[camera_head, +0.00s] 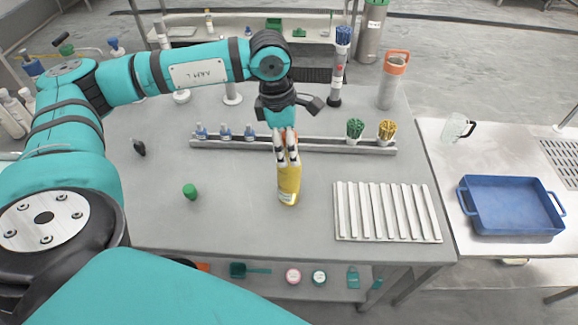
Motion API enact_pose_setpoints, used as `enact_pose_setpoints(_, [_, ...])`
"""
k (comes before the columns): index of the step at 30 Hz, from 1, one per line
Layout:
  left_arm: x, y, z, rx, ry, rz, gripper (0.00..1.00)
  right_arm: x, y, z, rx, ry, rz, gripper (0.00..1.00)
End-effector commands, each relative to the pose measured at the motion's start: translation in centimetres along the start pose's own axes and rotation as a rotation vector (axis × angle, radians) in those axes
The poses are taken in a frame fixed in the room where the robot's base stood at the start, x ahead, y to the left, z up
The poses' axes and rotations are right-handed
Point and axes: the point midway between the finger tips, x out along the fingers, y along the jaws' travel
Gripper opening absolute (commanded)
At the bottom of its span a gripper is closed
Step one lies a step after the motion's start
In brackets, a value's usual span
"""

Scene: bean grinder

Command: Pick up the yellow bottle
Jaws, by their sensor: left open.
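The yellow bottle (289,184) stands upright near the middle of the grey table. My left gripper (288,162) points down at the bottle from above, with its fingers at the bottle's upper part. The fingers are open and overlap the bottle's top in this view, so the top is partly hidden. I cannot tell whether the fingers touch the bottle. My right gripper is not in view.
A ribbed white rack (387,240) lies to the right of the bottle. A green cap-like object (190,191) is to its left. A long rail (230,145) with small bottles and cups runs behind it. A blue tray (512,231) sits on the right-hand table.

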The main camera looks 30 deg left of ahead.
Motion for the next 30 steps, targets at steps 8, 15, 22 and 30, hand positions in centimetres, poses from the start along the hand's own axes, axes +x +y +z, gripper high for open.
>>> enact_pose_setpoints(8, [0.25, 0.00, 0.02, 0.000, -0.001, 0.000, 0.55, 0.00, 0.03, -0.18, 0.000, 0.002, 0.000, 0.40])
enact_pose_setpoints(15, [0.22, 0.00, 0.02, 0.000, -0.001, 0.000, 0.24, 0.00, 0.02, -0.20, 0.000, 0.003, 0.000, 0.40])
enact_pose_setpoints(22, [0.20, 0.00, 0.03, 0.000, -0.001, 0.000, 0.00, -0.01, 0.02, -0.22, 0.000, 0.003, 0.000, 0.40])
enact_pose_setpoints(30, [0.13, 0.03, 0.06, 0.000, -0.002, 0.001, 0.00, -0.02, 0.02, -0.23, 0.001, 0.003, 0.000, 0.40])
